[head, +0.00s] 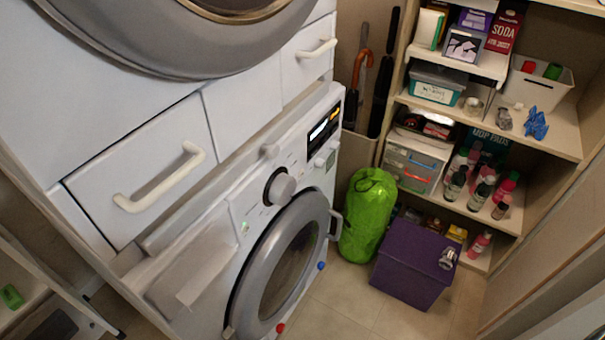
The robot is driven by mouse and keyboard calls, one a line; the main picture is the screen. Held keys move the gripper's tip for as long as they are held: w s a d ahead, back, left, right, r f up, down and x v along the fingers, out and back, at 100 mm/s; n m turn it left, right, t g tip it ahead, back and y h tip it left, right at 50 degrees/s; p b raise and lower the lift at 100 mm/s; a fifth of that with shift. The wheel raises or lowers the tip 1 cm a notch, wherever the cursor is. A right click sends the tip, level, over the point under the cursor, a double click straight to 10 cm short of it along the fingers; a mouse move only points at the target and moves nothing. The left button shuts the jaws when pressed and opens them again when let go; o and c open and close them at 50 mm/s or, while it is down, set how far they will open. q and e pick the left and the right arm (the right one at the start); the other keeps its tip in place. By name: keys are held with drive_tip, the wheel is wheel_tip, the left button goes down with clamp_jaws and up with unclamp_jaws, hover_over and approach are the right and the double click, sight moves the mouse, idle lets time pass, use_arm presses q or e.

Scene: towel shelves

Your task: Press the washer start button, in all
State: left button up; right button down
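The white front-loading washer (210,228) stands in the lower middle of the head view, seen from above and tilted. Its round grey-rimmed door (259,275) looks closed. Its control panel runs above the door, with a large round silver dial (281,189) and a lit dark display (325,128). Small light buttons (331,161) sit beside the display. They are too small to read, so I cannot tell which one is the start button. Neither of my grippers is in view.
A second machine with a round door (190,50) sits above the washer, with handled drawers (150,165) between. A green bag (368,215) and purple box (412,265) stand on the floor to the right. Shelves (545,130) with bottles and boxes fill the right side.

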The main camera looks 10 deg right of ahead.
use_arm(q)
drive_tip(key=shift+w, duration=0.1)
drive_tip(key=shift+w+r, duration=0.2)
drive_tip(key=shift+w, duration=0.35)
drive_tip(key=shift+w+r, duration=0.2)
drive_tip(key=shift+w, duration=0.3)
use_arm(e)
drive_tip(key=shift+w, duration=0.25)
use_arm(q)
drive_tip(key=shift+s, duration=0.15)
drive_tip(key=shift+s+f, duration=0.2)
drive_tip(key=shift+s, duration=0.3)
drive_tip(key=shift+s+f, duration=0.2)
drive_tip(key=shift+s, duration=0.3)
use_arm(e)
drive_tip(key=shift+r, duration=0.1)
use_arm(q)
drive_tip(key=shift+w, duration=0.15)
